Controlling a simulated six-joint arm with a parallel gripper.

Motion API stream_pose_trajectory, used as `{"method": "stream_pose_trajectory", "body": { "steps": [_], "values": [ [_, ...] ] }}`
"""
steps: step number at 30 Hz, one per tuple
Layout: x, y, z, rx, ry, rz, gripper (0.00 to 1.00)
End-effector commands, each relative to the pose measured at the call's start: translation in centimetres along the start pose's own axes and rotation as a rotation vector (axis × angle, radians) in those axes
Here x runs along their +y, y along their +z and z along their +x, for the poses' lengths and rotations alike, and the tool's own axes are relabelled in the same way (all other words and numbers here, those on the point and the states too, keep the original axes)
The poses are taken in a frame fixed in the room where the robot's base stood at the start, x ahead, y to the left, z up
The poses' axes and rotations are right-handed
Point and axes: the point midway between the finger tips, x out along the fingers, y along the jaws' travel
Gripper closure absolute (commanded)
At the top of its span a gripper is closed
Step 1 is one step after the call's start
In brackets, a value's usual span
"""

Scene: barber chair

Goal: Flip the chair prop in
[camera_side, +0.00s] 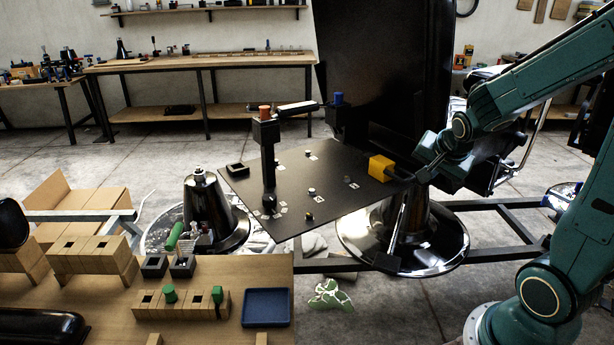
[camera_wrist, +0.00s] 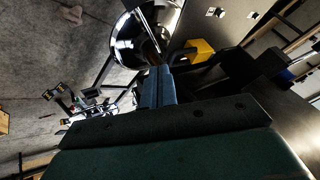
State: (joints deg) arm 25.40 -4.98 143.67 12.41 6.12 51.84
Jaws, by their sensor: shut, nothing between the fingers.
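The barber chair has a tall black back (camera_side: 385,70) and a flat black plate (camera_side: 325,180) in front of it, with small knobs and white labels on it. A yellow block (camera_side: 380,167) is at the plate's right edge; it also shows in the wrist view (camera_wrist: 200,51). I cannot tell for certain which part is the prop. My gripper (camera_side: 410,174) is shut and empty, just right of the yellow block; contact cannot be told. In the wrist view my gripper (camera_wrist: 156,82) points toward the chrome base, left of the yellow block.
A black post with an orange cap (camera_side: 264,111) stands on the plate's left, and a blue cap (camera_side: 338,98) sits by the chair back. Chrome round bases (camera_side: 420,255) lie below. A wooden bench (camera_side: 190,310) with blocks and a blue tray (camera_side: 266,307) is front left.

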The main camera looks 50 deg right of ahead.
Motion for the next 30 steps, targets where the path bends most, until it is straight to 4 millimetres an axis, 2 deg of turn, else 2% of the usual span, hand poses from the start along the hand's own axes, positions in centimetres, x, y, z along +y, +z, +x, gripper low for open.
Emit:
{"method": "stream_pose_trajectory", "body": {
  "steps": [3, 9, 30],
  "values": [
    [1.2, -1.3, 1.9, 0.039, 0.029, 0.107, 1.0],
    [2.5, -2.6, 3.8, 0.086, 0.046, 0.221, 1.0],
    [2.9, -3.1, 4.6, 0.102, 0.049, 0.258, 1.0]
  ]
}}
